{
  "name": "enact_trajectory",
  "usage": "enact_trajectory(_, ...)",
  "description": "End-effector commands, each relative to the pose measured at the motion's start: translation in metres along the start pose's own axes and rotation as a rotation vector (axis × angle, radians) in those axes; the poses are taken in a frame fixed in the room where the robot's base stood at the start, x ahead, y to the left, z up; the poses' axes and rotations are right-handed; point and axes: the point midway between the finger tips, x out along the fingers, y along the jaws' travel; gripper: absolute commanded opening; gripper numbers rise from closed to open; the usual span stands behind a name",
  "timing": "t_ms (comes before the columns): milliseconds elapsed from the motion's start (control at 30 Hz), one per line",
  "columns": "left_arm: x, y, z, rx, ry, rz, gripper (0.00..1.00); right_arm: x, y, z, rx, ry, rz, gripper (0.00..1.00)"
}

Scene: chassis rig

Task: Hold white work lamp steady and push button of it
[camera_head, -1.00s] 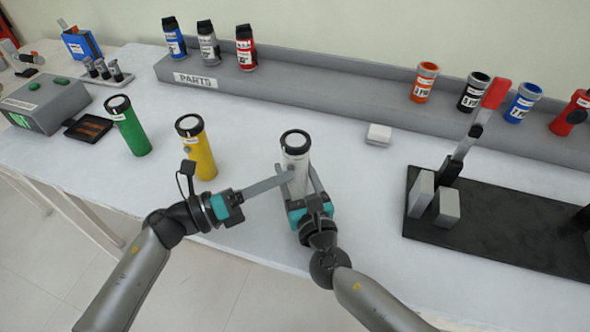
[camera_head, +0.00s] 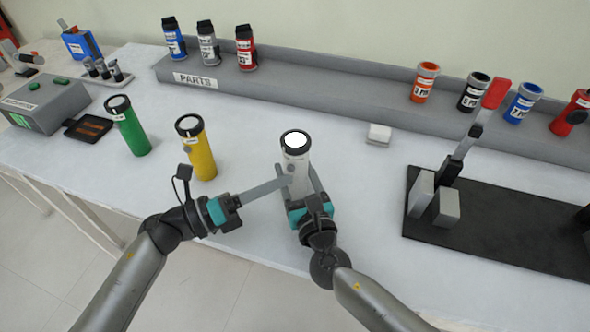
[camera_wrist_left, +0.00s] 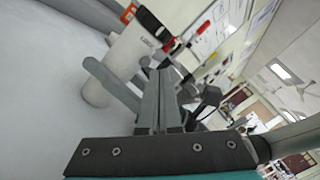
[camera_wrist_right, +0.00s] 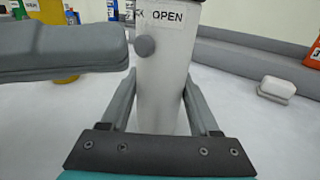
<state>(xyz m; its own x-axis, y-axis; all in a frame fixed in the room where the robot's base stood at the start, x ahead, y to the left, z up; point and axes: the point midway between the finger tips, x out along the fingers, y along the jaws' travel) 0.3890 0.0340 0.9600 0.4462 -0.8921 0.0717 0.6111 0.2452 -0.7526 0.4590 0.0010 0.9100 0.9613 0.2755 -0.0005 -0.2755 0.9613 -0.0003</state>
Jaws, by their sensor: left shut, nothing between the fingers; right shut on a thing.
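The white work lamp (camera_head: 297,165) stands upright on the bench, with a black rim and a bright, glowing white lens (camera_head: 295,140). My right gripper (camera_head: 300,180) is shut around the lamp's body, one finger on each side. The lamp's round grey button (camera_wrist_right: 145,46) shows in the right wrist view, below a label reading "OPEN". My left gripper (camera_head: 287,181) is shut and empty. Its fingertips are just left of the button, with a small gap between them in the right wrist view. The lamp also shows in the left wrist view (camera_wrist_left: 120,60).
A yellow lamp (camera_head: 200,155) and a green lamp (camera_head: 131,130) stand to the left, their lenses not glowing. A black fixture plate (camera_head: 500,225) with a red-handled lever is at right. The grey parts shelf (camera_head: 330,98) runs along the back. A small white block (camera_head: 378,134) lies nearby.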

Motion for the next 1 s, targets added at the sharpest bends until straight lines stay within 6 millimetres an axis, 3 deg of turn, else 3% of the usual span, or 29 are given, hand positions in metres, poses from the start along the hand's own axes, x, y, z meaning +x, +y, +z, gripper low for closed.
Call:
enact_trajectory(633, -0.038, -0.027, -0.028, -0.001, 0.001, 0.001, 0.0, 0.0, 0.0, -0.001, 0.0, 0.002, 0.0, 0.0)
enact_trajectory(967, -0.042, -0.03, -0.031, 0.0, 0.001, 0.0, 0.0, 0.0, 0.0, -0.001, 0.0, 0.002, 0.0, 0.0)
enact_trajectory(1000, -0.042, -0.03, -0.03, 0.0, 0.001, 0.0, 0.0, 0.0, 0.0, -0.001, 0.0, 0.002, 0.0, 0.64)
